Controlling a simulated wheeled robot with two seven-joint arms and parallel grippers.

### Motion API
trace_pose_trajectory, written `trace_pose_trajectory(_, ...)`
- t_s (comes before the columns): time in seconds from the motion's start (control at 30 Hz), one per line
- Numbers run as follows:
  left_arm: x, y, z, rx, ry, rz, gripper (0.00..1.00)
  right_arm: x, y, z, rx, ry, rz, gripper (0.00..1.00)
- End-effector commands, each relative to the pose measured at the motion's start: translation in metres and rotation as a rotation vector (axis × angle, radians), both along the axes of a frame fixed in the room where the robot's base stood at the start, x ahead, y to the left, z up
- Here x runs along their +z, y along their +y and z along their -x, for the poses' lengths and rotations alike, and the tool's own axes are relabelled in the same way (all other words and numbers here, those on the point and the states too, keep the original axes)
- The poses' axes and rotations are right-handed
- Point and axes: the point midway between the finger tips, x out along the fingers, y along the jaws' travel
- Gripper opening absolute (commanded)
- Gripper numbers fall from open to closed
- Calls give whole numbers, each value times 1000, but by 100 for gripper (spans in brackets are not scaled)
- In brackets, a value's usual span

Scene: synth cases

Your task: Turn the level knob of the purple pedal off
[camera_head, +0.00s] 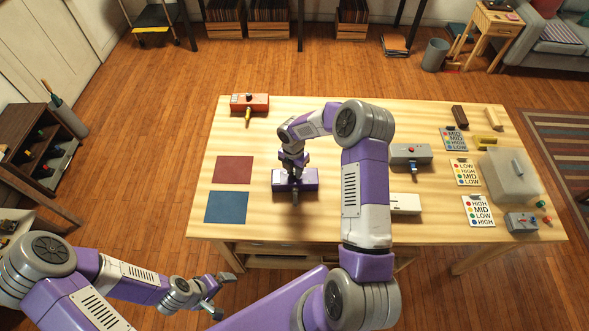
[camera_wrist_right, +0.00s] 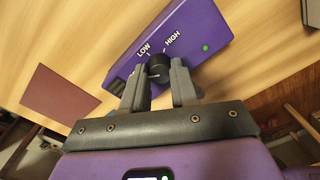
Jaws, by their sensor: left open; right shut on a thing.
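The purple pedal (camera_head: 308,181) lies on the table left of its middle and also fills the top of the right wrist view (camera_wrist_right: 200,25). Its black level knob (camera_wrist_right: 159,66) sits by the printed words LOW and HIGH, and a green light (camera_wrist_right: 205,48) is lit. My right gripper (camera_wrist_right: 160,84) is shut on the knob, one finger on each side. In the head view my right gripper (camera_head: 293,172) covers the knob. The knob's exact pointing is hard to read. My left gripper (camera_head: 216,288) is open and empty, off the table's front left.
A red pedal (camera_head: 258,99), a grey pedal (camera_head: 402,150) and a white pedal (camera_head: 405,203) stand around. Red (camera_head: 233,170) and blue (camera_head: 226,207) mats lie to the left. Label cards (camera_head: 465,172), a clear cover (camera_head: 510,175) and a small grey box (camera_head: 521,222) lie right.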

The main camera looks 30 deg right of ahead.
Motion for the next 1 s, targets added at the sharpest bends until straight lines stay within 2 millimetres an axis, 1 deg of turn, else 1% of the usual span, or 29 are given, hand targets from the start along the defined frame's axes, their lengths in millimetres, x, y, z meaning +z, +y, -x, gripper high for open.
trace_pose_trajectory(0.3,1,0,0,0,0,0,100,0,1,0,67,0,-2,0)
trace_pose_trajectory(0.7,1,0,0,0,0,0,100,0,1,0,71,-1,-1,0)
trace_pose_trajectory(0.73,1,0,0,0,0,0,100,0,1,0,71,-1,-1,32)
trace_pose_trajectory(0.87,1,0,0,0,0,0,100,0,1,0,70,-1,-1,52)
trace_pose_trajectory(0.9,1,0,0,0,0,0,100,0,1,0,70,-1,-1,54)
trace_pose_trajectory(1.0,1,0,0,0,0,0,100,0,0,0,70,-1,-1,54)
